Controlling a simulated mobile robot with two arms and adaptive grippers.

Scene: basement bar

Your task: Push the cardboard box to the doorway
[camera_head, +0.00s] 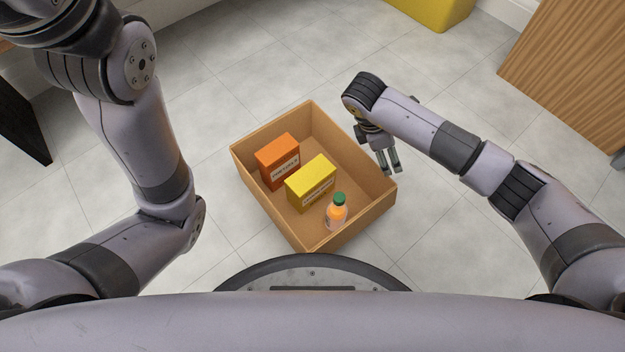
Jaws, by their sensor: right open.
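The open cardboard box (358,222) sits on the tiled floor just ahead of my base, turned at an angle. Inside it are an orange carton (276,154), a yellow carton (312,180) and a bottle (337,212) with orange contents and a green cap. My right gripper (391,170) is open and empty, at the box's right side, close to its right wall. I cannot tell whether it touches the wall. My left arm is at the left of the view, and its gripper is out of frame. No doorway can be made out.
A yellow object (432,12) stands at the top edge. A wooden panel or cabinet (570,70) is at the upper right. A dark furniture leg (25,130) is at the far left. Grey floor (240,75) beyond the box is clear.

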